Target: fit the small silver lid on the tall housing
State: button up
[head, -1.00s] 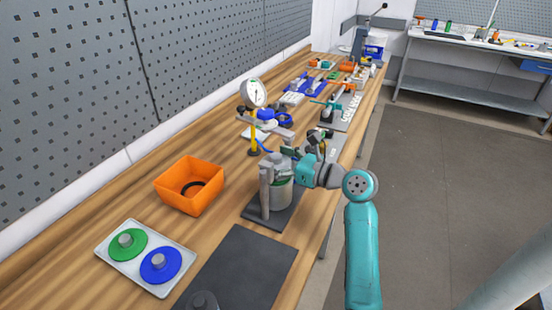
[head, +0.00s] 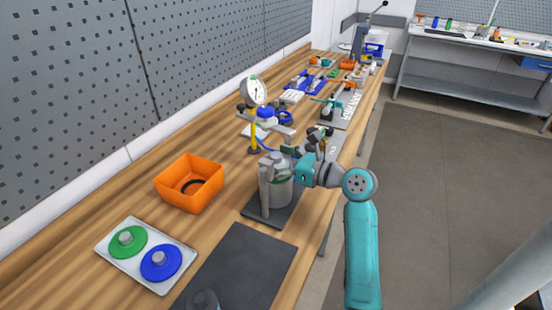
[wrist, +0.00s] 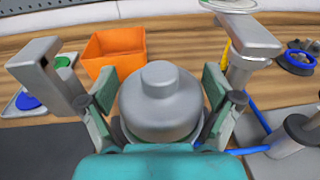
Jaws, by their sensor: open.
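The small silver lid (wrist: 160,95), a stepped round piece with a short knob, sits in the middle of the wrist view. In the head view the silver lid (head: 278,159) is on top of the tall grey housing (head: 278,188), which stands upright on a dark base. My gripper (head: 284,157) is at the top of the housing, reaching in from the right. In the wrist view the fingers of my gripper (wrist: 158,97) are spread on both sides of the lid. The seam between lid and housing is mostly hidden, so I cannot tell how it is seated.
A grey post (head: 265,192) stands close beside the housing. A dial gauge stand (head: 254,92) is behind it. An orange bin (head: 190,183) and a white tray (head: 118,262) with green and blue discs are on the left. A dark mat (head: 240,270) lies in front, mostly bare.

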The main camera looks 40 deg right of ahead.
jog(key=o, duration=1.4)
jog(key=shift+s, duration=0.1)
jog(key=v, duration=1.2)
